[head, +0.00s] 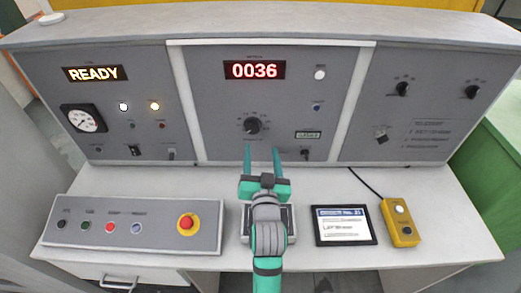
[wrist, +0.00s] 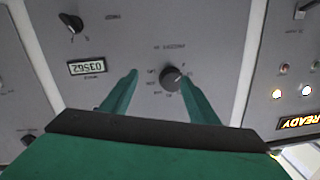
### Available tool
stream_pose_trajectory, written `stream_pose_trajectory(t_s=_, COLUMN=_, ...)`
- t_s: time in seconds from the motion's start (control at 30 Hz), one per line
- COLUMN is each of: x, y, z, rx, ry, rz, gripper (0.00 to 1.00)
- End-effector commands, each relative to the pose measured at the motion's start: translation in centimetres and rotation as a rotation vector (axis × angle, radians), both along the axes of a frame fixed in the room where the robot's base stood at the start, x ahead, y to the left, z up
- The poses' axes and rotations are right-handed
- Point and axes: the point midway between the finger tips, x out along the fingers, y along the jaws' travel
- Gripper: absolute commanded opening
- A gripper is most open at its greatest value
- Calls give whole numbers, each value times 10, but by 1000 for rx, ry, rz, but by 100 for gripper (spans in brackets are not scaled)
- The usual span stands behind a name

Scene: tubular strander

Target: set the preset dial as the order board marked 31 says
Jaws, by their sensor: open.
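A round black dial (head: 252,125) with small marks around it sits low on the middle panel, under the red display. It also shows in the wrist view (wrist: 172,78), upside down; its marks are too small to read surely. My gripper (head: 262,150) is open and empty, just in front of and below the dial, slightly to its right. In the wrist view, the dial appears between my fingertips (wrist: 157,76), nearer the right one, with no clear contact. The order board (head: 343,225) lies flat on the desk, right of my arm. Its blue header seems to end in 31; its lower line is blurred.
The red display (head: 254,70) reads 0036 and the left display (head: 95,73) reads READY. A button box with a red emergency knob (head: 186,223) stands at left. A yellow two-button box (head: 400,222) with a cable lies at right. A small switch (head: 305,154) is right of my fingers.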

Motion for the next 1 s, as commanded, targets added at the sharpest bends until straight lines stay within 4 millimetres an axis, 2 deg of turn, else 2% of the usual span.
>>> stream_pose_trajectory(t_s=0.73, x=-45, y=4, z=0, rx=0, ry=-2, rz=7, gripper=55)
stream_pose_trajectory(t_s=1.0, x=-53, y=2, z=1, rx=0, ry=-1, rz=5, gripper=55)
